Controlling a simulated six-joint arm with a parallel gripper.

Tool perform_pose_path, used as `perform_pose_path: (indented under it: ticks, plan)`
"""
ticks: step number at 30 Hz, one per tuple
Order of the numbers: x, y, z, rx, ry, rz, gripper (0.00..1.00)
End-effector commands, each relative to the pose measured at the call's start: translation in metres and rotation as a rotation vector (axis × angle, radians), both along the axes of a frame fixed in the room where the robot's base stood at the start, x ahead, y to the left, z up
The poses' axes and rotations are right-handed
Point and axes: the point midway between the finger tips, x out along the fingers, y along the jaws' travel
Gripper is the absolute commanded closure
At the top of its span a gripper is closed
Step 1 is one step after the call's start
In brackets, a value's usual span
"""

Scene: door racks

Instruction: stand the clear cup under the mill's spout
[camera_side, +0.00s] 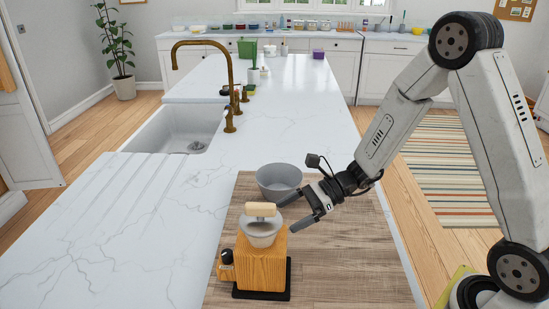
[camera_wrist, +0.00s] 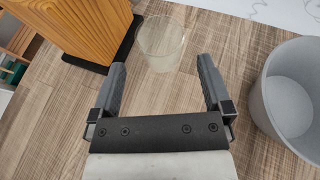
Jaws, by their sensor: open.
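The clear cup (camera_wrist: 162,42) stands upright on the wooden board in the wrist view, just beyond and between my fingertips. I cannot make it out in the side view. The mill (camera_side: 262,262) has a wooden body on a black base, with a grey bowl and a pale wooden handle on top. Its body also shows at the upper left of the wrist view (camera_wrist: 80,25), left of the cup. Its spout cannot be made out. My gripper (camera_side: 290,214) is open and empty, low behind and right of the mill; its fingers also show in the wrist view (camera_wrist: 161,68).
A grey bowl (camera_side: 279,181) stands behind the mill and also shows right of my gripper in the wrist view (camera_wrist: 290,95). The wooden board (camera_side: 350,260) is clear at the right. A sink (camera_side: 180,125) with a brass tap lies farther back.

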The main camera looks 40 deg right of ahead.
Motion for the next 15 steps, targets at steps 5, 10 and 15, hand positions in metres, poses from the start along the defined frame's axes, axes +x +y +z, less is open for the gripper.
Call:
perform_pose_path:
  ticks: [5, 10, 15]
  plan:
    - [-0.008, -0.021, 0.009, -0.001, -0.002, -0.003, 0.0]
    - [-0.013, -0.031, 0.014, -0.001, -0.002, -0.001, 0.0]
    - [-0.015, -0.035, 0.016, -0.001, 0.0, 0.0, 0.0]
